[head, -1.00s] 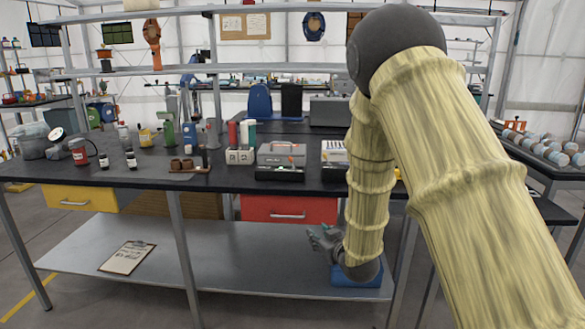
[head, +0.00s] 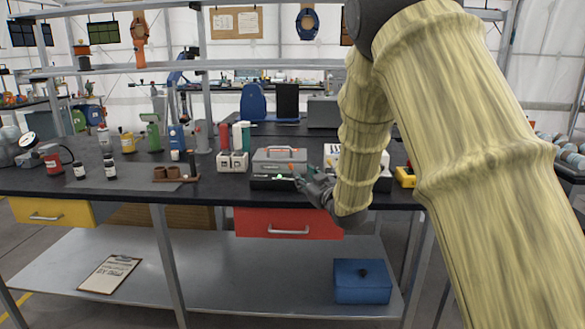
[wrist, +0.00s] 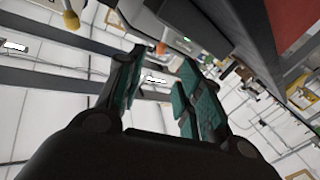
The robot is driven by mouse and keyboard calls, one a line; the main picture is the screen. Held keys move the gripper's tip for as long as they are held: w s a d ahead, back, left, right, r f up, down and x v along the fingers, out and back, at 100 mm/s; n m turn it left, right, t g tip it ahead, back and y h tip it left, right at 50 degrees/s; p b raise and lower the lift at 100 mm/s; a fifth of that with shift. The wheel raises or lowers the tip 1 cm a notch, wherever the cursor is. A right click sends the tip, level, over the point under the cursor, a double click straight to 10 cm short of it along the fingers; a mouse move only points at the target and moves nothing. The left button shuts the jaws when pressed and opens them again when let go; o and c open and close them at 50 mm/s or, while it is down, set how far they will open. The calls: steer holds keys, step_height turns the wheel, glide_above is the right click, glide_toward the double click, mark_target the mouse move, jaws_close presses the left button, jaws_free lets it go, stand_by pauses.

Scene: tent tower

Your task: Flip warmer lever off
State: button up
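A low grey unit (head: 279,160), which looks like the warmer, stands near the front edge of the bench. A small orange part (head: 291,167) shows on it; I cannot tell for sure that this is the lever. Its dark front panel (head: 262,182) has a small green light. My gripper (head: 312,178) is just right of this panel, at bench-top height in the head view. In the wrist view my gripper (wrist: 158,78) is open, with teal pads apart and nothing between them. A small orange spot (wrist: 161,47) shows beyond the fingertips.
A white box (head: 346,160) stands behind my gripper, partly hidden by my arm. White blocks with red and teal bottles (head: 233,160) stand left of the unit. A wooden stand (head: 172,175) is further left. A red drawer (head: 288,224) is below the bench top.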

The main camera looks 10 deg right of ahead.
mark_target(292, 166)
steer(key=w, duration=0.3)
steer(key=w+a, duration=0.1)
steer(key=w, duration=0.4)
steer(key=shift+w+a+f, duration=0.1)
steer(key=shift+w+a, duration=0.25)
steer(key=shift+c, duration=0.2)
jaws_close()
